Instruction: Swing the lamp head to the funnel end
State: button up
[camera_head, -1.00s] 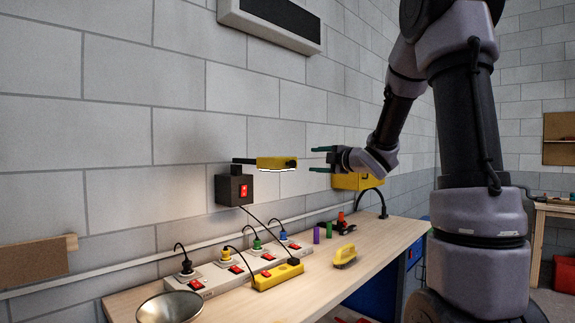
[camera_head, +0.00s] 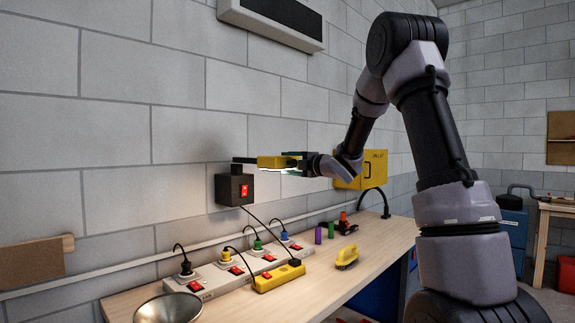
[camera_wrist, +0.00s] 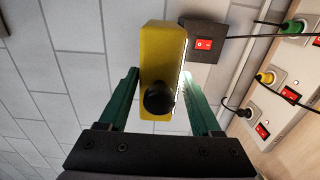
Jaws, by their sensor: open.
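The yellow lamp head (camera_head: 274,163) sits on a dark arm above a black wall box with a red switch (camera_head: 234,189). Its lit strip faces down. In the wrist view the lamp head (camera_wrist: 164,60) stands between the two green fingers, with its black end knob facing me. My gripper (camera_head: 292,162) is open around the knob end of the lamp head, and gaps show on both sides in the wrist view (camera_wrist: 163,110). The metal funnel (camera_head: 168,308) lies at the near left end of the bench, at the opposite end from my arm.
Power strips with plugs (camera_head: 228,272) and a yellow strip (camera_head: 278,277) line the bench (camera_head: 350,278) below the lamp. A yellow brush (camera_head: 347,257) and small coloured cylinders stand to the right. A yellow wall cabinet (camera_head: 365,170) is behind my wrist.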

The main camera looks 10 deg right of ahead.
jog(key=shift+w+a, duration=0.1)
jog(key=shift+a, duration=0.05)
grip_shut()
jog(key=shift+a, duration=0.1)
